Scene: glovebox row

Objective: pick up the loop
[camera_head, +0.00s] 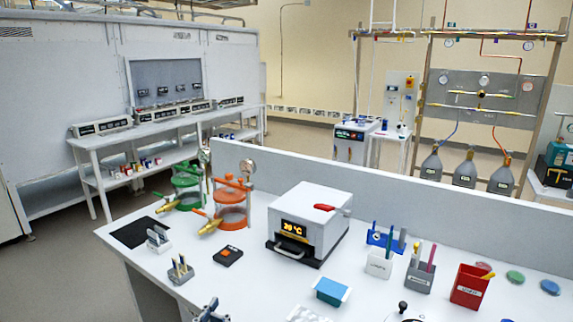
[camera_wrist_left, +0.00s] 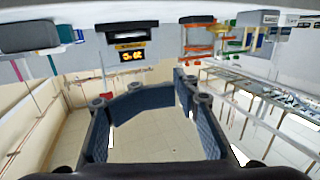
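I cannot single out the loop with certainty. Thin upright sticks stand in a grey holder (camera_head: 420,279) and a white holder (camera_head: 379,265) on the right half of the bench, and the loop may be one of them. A small grey rack (camera_head: 181,272) at the left also holds short upright pieces. My left gripper (camera_head: 210,313) shows only in part at the bottom edge of the head view, left of the holders. In the left wrist view my left gripper (camera_wrist_left: 150,125) has its fingers spread with nothing between them. My right gripper is not in view.
A white heater box (camera_head: 312,226) with an orange display stands mid-bench, between the left gripper and the back panel. A red holder (camera_head: 468,287), a blue box (camera_head: 331,291) and orange clamp apparatus (camera_head: 232,208) stand around it.

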